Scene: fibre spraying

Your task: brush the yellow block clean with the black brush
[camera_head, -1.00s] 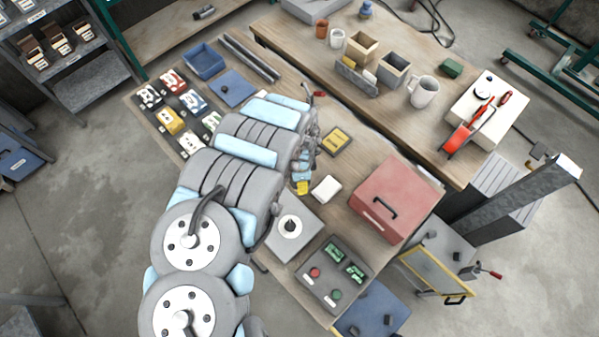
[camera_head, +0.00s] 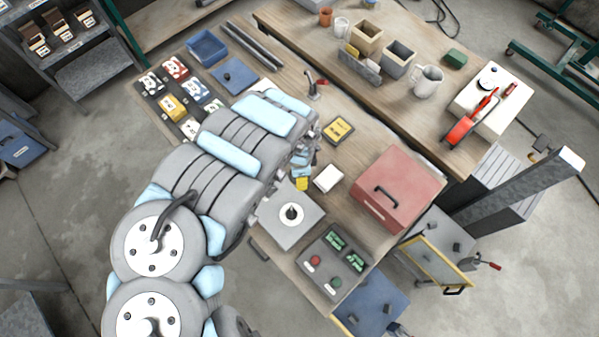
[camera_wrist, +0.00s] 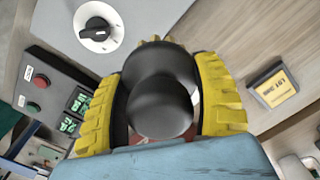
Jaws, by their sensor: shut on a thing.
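My gripper (camera_wrist: 158,95), with yellow ridged fingers, is shut around a rounded black object (camera_wrist: 160,100), apparently the handle of the black brush. Its lower end is hidden, so bristles cannot be made out. A small yellow edge (camera_wrist: 155,41) shows just beyond it; I cannot tell whether this is the block or part of the gripper. In the head view my gripper (camera_head: 302,183) is low over the table, left of a white block (camera_head: 328,179). A flat yellow-faced block (camera_head: 338,131) with dark edges and lettering lies farther back; it also shows in the wrist view (camera_wrist: 273,88).
A grey plate with a black knob (camera_head: 291,213) and a button box (camera_head: 332,265) stand in front. A red box (camera_head: 398,190) with a handle is to the right. Bare wood surrounds the yellow-faced block.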

